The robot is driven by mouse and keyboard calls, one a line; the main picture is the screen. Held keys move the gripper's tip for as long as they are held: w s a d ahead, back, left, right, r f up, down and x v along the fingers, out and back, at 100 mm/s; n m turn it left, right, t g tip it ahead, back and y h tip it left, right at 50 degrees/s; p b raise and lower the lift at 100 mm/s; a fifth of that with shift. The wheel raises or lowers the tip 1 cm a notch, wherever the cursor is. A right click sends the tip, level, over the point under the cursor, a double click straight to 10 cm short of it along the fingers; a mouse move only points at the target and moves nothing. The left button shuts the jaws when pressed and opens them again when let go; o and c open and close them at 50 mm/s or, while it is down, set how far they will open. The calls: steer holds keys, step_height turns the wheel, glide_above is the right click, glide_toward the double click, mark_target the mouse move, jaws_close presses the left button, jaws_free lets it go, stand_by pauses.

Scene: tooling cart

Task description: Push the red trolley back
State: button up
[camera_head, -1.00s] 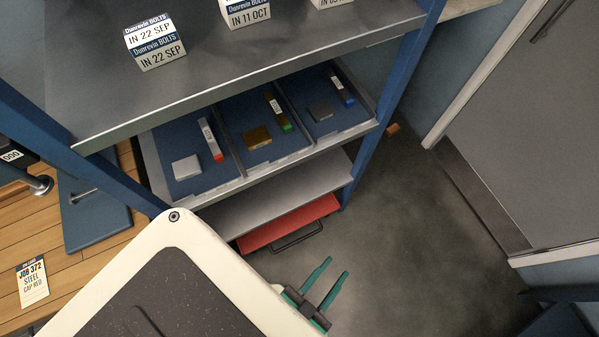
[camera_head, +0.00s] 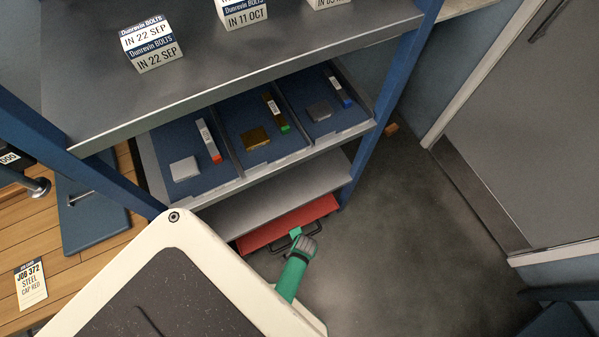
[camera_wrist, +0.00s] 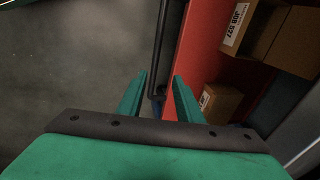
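The red trolley (camera_head: 262,236) sits low under the bottom shelf of the rack, with its front edge showing and a dark bar handle on its front. In the wrist view, the red trolley (camera_wrist: 202,45) fills the right of centre, and its dark handle (camera_wrist: 163,40) runs down towards the gap between my fingers. My gripper (camera_head: 297,234) is at the trolley's handle in the head view. In the wrist view, my gripper (camera_wrist: 158,97) has its two green fingers apart. I cannot tell whether either finger touches the handle.
Cardboard boxes (camera_wrist: 290,40) lie inside the trolley, one labelled JOB 527. Above it are a grey shelf (camera_head: 270,200) and a blue-lined tray shelf. A blue rack post (camera_head: 385,100) stands at the right. Grey floor (camera_head: 410,240) in front and to the right is clear.

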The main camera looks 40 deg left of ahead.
steer(key=shift+g, duration=0.5)
steer(key=shift+w+d+x, duration=0.1)
steer(key=shift+x, duration=1.95)
steer(key=shift+w+d+x, duration=0.1)
steer(key=shift+x, duration=1.9)
steer(key=shift+w+d+x, duration=0.1)
steer(key=shift+w+x, duration=0.05)
steer(key=shift+x, duration=1.9)
jaws_close()
